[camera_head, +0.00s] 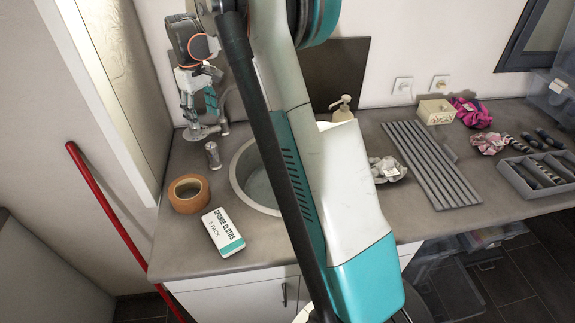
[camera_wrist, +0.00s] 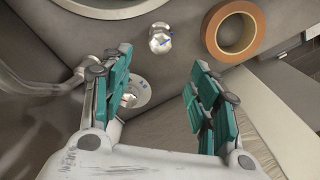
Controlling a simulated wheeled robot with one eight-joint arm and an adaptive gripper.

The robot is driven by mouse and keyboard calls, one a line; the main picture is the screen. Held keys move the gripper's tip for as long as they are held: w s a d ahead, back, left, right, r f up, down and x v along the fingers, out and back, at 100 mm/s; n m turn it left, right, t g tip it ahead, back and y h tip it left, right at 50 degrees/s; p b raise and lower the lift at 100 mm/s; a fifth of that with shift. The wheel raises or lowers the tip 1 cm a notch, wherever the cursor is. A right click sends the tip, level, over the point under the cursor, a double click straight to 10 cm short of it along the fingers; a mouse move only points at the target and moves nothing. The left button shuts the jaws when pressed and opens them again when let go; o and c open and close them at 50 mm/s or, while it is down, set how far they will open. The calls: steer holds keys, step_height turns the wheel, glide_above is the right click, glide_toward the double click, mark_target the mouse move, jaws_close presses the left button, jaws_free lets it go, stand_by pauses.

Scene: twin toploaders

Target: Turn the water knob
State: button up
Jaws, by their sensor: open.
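A short metal knob (camera_head: 212,155) stands upright on the counter left of the sink. It also shows in the wrist view (camera_wrist: 159,40), with a blue mark, beyond my fingertips. A second metal fitting on a pale round plate (camera_wrist: 142,92) is partly hidden behind my left finger in the wrist view. I cannot tell from its shape whether it is also a knob. My gripper (camera_head: 200,112) points down at the counter's back left corner. In the wrist view my gripper (camera_wrist: 162,62) has its fingers wide apart, with nothing held between them.
The curved tap (camera_wrist: 40,85) is close left of my fingers in the wrist view. The sink (camera_head: 240,190) is partly hidden by my arm. A brown tape roll (camera_head: 188,207) and a sponge cloth box (camera_head: 223,232) lie in front. A wall stands close left.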

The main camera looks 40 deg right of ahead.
steer(key=shift+s, duration=0.1)
steer(key=t+p, duration=0.1)
steer(key=t, duration=0.4)
glide_toward(211, 145)
steer(key=shift+y, duration=0.4)
steer(key=b+x, duration=0.1)
steer(key=x, duration=0.2)
steer(key=b+x, duration=0.1)
steer(key=x, duration=0.2)
steer(key=b+x, duration=0.1)
steer(key=x, duration=0.2)
steer(key=shift+d+f, duration=0.15)
steer(key=shift+d, duration=0.15)
steer(key=shift+c, duration=0.6)
steer(key=shift+g, duration=0.3)
steer(key=c, duration=0.9)
